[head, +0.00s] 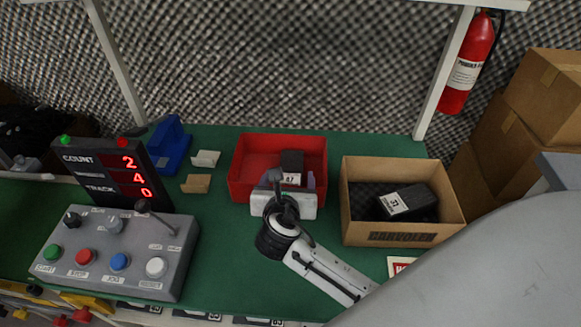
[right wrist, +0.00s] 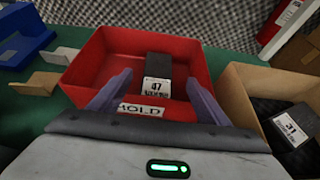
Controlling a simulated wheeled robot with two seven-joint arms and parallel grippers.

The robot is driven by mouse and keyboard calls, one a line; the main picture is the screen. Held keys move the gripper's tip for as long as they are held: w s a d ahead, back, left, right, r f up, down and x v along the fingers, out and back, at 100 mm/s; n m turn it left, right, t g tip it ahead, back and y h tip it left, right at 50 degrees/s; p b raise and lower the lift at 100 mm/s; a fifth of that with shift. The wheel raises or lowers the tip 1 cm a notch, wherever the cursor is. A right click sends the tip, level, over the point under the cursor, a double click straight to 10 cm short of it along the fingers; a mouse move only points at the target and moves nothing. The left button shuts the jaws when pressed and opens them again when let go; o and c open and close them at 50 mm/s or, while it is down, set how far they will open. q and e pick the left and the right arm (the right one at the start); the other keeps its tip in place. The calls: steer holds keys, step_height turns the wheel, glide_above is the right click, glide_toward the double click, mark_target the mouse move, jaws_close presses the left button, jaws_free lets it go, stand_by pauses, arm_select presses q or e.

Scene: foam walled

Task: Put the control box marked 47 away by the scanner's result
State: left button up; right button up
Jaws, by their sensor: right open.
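The control box marked 47 (head: 292,163) is a small black box with a white label, in the red bin (head: 257,143). In the right wrist view the box (right wrist: 158,68) stands inside the red bin (right wrist: 94,62), whose front reads HOLD. My right gripper (head: 289,183) is over the bin's front edge. Its fingers (right wrist: 158,92) are open and apart, with the box just beyond them, not gripped. A black box marked 31 (head: 408,202) lies in a cardboard carton (head: 449,222) to the right. The blue scanner-like stand (head: 170,145) is at the left. My left gripper is not in view.
A display (head: 104,170) reads 2, 4, 0 behind a grey button console (head: 119,252) at left. Small card holders (head: 196,183) lie left of the bin. A fire extinguisher (head: 468,66) and stacked cartons (head: 509,120) stand at right.

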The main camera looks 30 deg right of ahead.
steer(key=v, duration=0.4)
steer(key=shift+s+a+r+p, duration=0.1)
steer(key=shift+s+r+p, duration=0.1)
steer(key=shift+p, duration=0.1)
steer(key=shift+w, duration=0.1)
